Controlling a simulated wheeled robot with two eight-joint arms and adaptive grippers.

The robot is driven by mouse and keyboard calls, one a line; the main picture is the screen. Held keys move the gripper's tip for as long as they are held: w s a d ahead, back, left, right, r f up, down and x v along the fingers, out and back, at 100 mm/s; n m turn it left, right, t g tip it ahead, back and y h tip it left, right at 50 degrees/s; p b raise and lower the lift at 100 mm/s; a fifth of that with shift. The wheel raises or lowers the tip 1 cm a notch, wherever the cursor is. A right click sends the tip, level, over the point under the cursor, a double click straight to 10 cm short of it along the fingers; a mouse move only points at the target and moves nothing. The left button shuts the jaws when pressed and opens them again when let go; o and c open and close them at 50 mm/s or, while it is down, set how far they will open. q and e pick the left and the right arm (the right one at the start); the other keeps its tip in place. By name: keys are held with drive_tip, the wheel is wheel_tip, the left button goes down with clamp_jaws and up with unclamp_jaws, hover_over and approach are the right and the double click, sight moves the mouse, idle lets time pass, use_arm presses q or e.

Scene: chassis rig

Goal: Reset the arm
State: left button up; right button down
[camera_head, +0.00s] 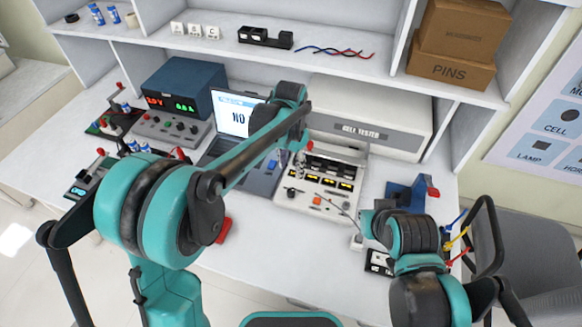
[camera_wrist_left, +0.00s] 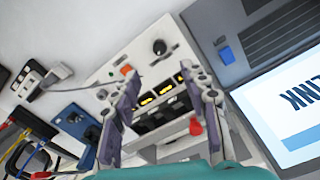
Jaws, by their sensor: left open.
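My left arm (camera_head: 160,210) comes in from the left in the head view and reaches over the laptop toward the instrument panel. Its wrist (camera_head: 288,100) is beside the panel, and the fingers are mostly hidden there. In the left wrist view my left gripper (camera_wrist_left: 160,78) is open, with its two fingers apart and nothing between them. Behind the fingers lies the white instrument panel (camera_wrist_left: 155,52), which also shows in the head view (camera_head: 300,200). My right arm (camera_head: 415,245) is folded at the lower right. Its gripper cannot be made out.
The laptop (camera_head: 232,115) stands open left of the panel. A blue power supply (camera_head: 185,82) and the cell tester box (camera_head: 372,117) stand behind. A blue fixture (camera_head: 405,197) and coloured leads (camera_head: 458,237) are at the right. A shelf (camera_head: 340,58) overhangs the bench.

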use_arm(q)
drive_tip(key=shift+a+r, duration=0.1)
drive_tip(key=s+a+r+n+t, duration=0.4)
drive_tip(key=s+a+r, duration=0.3)
drive_tip(key=s+a, duration=0.35)
drive_tip(key=s+a+f+n+t, duration=0.1)
drive_tip(key=s+a+n+t, duration=0.2)
drive_tip(key=s+a, duration=0.4)
drive_tip(key=shift+s+f+n, duration=0.3)
drive_tip(key=shift+s+n, duration=0.4)
drive_tip(key=shift+s, duration=0.25)
